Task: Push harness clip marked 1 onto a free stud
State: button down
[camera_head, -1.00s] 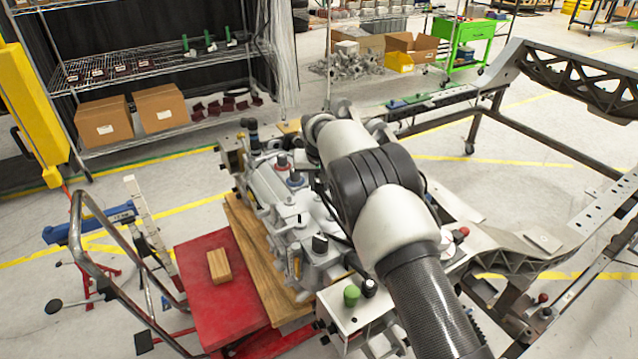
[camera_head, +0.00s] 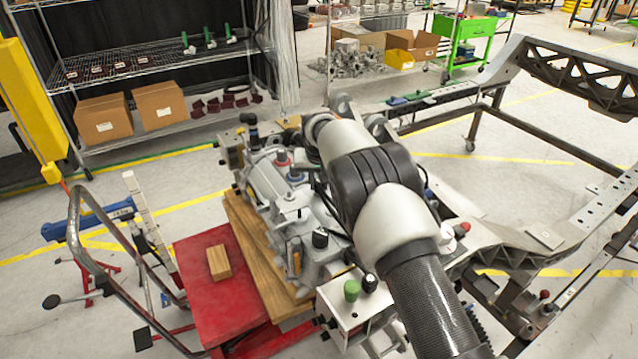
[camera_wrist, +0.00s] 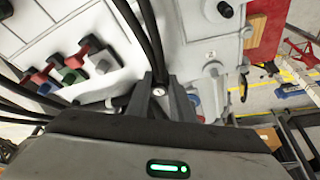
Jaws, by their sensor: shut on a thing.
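In the wrist view my gripper (camera_wrist: 160,95) is shut at the lower middle, with a black harness cable (camera_wrist: 150,45) running up from between its fingers. The harness clip is mostly hidden by the fingers, and I cannot read a mark on it. A small round silver part shows between the fingers. The light grey housing (camera_wrist: 105,25) lies close behind. I cannot tell whether the clip touches a stud. In the head view my arm hides the gripper over the grey powertrain unit (camera_head: 310,235).
Red (camera_wrist: 85,50), green (camera_wrist: 73,76) and blue parts stand at the wrist view's left, near more black cables. In the head view a red lift table (camera_head: 205,290) carries a wood block (camera_head: 219,262). A metal chassis frame (camera_head: 505,240) stands at the right.

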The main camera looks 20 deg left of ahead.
jog(key=shift+f, duration=0.5)
jog(key=c, duration=1.5)
grip_release()
jog(key=shift+r, duration=0.15)
jog(key=shift+r+p, duration=1.15)
jog(key=shift+r, duration=1.8)
